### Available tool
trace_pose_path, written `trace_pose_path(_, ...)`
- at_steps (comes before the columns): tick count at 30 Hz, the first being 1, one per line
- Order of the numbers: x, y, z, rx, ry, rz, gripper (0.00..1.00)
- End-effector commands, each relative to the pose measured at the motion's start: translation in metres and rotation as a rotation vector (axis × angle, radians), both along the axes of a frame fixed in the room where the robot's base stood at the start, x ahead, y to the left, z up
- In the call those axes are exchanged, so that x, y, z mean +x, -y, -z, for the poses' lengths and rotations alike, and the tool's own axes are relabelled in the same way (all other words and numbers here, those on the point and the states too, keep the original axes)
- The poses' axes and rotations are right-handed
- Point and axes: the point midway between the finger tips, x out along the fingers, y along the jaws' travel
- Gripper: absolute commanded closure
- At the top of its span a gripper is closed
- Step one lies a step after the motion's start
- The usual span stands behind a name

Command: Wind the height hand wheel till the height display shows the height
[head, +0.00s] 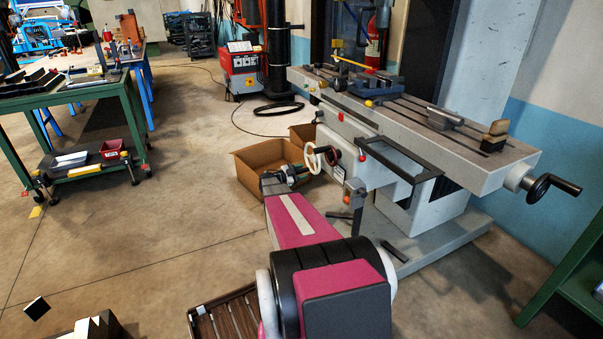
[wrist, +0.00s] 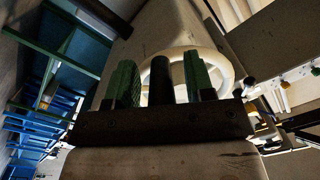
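A white hand wheel (head: 312,158) is on the front of the grey milling machine, left of its knee. In the wrist view the pale wheel rim (wrist: 228,72) shows behind my fingers, and a dark upright handle (wrist: 161,80) stands between them. My gripper (head: 291,173) is at the wheel's near left. In the wrist view its two green-padded fingers (wrist: 161,84) are apart, with a gap on each side of the handle, so it is open around the handle. I cannot make out a height display or any reading.
The machine's long table (head: 440,125) overhangs to the right, with a black-handled crank (head: 552,187) at its end. A cardboard box (head: 262,165) stands behind my gripper.

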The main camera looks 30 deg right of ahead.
Motion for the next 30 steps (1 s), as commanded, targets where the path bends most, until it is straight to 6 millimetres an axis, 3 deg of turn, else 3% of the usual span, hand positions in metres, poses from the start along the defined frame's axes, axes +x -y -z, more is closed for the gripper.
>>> trace_pose_path(11,-0.002,-0.004,-0.003,-0.006,0.0,0.003,0.48)
trace_pose_path(14,-0.002,-0.015,-0.004,-0.007,0.0,0.002,0.48)
trace_pose_path(24,0.001,-0.077,-0.003,-0.005,0.0,0.001,0.48)
trace_pose_path(30,0.002,-0.101,-0.002,-0.005,0.0,0.001,0.48)
